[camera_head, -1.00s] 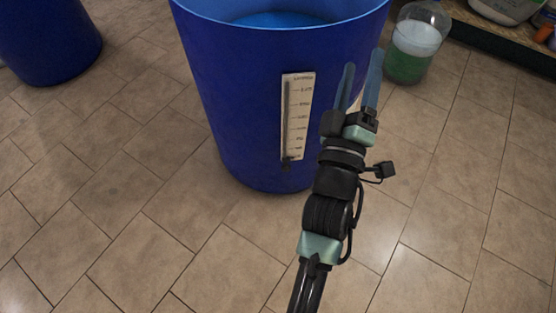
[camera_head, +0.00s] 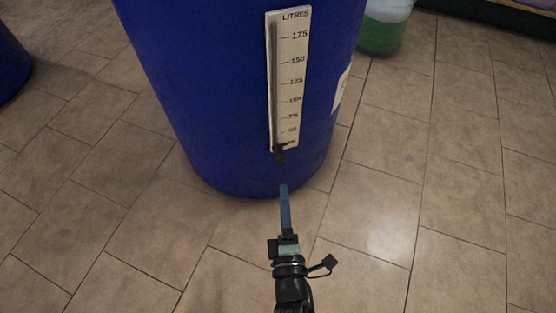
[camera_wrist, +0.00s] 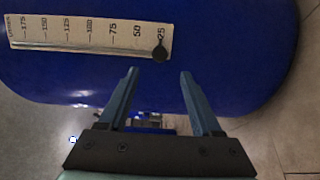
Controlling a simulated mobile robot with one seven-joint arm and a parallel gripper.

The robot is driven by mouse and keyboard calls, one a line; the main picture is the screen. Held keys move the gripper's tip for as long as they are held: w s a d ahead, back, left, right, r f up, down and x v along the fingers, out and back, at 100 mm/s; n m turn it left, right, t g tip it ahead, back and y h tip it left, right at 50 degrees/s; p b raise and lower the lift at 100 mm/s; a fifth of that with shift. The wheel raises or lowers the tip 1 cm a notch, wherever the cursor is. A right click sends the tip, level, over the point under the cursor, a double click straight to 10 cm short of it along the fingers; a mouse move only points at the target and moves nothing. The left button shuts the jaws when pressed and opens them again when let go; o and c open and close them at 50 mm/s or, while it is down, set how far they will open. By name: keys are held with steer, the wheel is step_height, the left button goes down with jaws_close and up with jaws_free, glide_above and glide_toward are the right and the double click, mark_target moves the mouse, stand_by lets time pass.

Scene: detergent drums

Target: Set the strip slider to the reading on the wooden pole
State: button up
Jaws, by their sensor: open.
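The scale strip (camera_head: 291,75) is a pale plate marked LITRES on the front of a blue drum (camera_head: 215,110). The readings from 50 up to 175 are legible in the head view. The dark slider knob (camera_head: 280,154) sits at the strip's bottom end, by the 25 mark in the wrist view (camera_wrist: 160,50). My gripper (camera_head: 284,187) is below the knob and apart from it. In the wrist view its two fingers (camera_wrist: 158,73) are spread and empty, with the knob beyond the gap between their tips. No wooden pole shows.
A clear container with green liquid (camera_head: 382,30) stands behind the drum at the right. Another blue drum (camera_head: 10,65) is at the left edge. A pale label (camera_head: 341,90) is on the drum's right side. The tiled floor (camera_head: 400,200) around is clear.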

mark_target(281, 162)
steer(key=w+b, duration=0.1)
steer(key=w, duration=0.2)
steer(key=w+b, duration=0.1)
steer(key=w, duration=0.3)
steer(key=w+a+b, duration=0.1)
steer(key=w, duration=0.3)
steer(key=shift+w+b, duration=0.15)
steer(key=shift+b, duration=0.25)
steer(key=shift+c, duration=0.2)
jaws_close()
stand_by(0.6)
